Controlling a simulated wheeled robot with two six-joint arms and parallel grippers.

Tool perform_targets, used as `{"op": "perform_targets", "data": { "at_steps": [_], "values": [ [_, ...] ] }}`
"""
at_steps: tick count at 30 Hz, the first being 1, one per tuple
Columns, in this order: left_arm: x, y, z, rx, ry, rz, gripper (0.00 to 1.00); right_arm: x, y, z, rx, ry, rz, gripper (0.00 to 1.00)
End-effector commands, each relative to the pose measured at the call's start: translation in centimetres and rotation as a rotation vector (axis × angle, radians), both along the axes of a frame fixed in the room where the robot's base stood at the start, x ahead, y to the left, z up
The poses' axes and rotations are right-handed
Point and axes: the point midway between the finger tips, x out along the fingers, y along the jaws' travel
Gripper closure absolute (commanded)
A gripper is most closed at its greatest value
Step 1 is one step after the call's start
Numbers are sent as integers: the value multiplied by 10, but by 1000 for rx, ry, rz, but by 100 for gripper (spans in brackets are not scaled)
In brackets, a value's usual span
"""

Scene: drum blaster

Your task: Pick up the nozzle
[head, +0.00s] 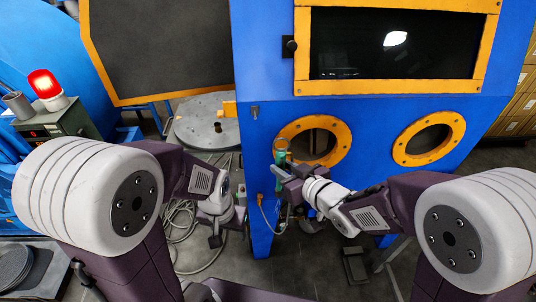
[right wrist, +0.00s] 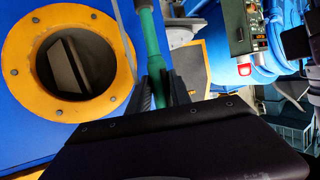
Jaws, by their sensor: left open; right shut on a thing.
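The nozzle (head: 281,155), a slim green piece, stands roughly upright in front of the blue cabinet, beside the left orange-ringed port. My right gripper (head: 284,174) is shut on it. My left gripper (head: 216,232) is open and empty, pointing down at the lower left of the cabinet, apart from the nozzle.
The blue cabinet (head: 262,75) has a dark window and two round ports, left (head: 338,137) and right (head: 458,138). Its dark door (head: 160,50) is open at left. A round grey turntable (head: 190,133) stands behind. Hoses (head: 183,225) lie on the floor. A red lamp (head: 44,84) is lit.

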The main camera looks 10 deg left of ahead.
Motion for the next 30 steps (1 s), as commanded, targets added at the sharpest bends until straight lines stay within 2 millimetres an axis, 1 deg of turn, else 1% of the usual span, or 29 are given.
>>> {"op": "perform_targets", "data": {
  "at_steps": [1,2,3,6,9,12,16,30],
  "values": [
    [0,0,-3,0,0,0,50,-8,-9,0,1,-3,-2,100],
    [0,0,-4,0,0,0,50,-14,-14,0,1,-3,-3,100],
    [0,0,-15,0,-1,0,50,-18,-16,-5,5,-5,2,100],
    [0,0,-35,0,0,0,50,-22,-17,-5,13,-3,13,100],
    [0,0,-49,0,0,0,50,-27,-22,-5,12,-1,13,100],
    [0,0,-58,0,0,0,50,-31,-27,-4,7,-2,8,100],
    [0,0,-62,0,0,0,50,-33,-30,-1,2,-1,2,100],
    [0,0,-61,0,0,0,50,-33,-31,1,1,0,1,100]
  ]
}}
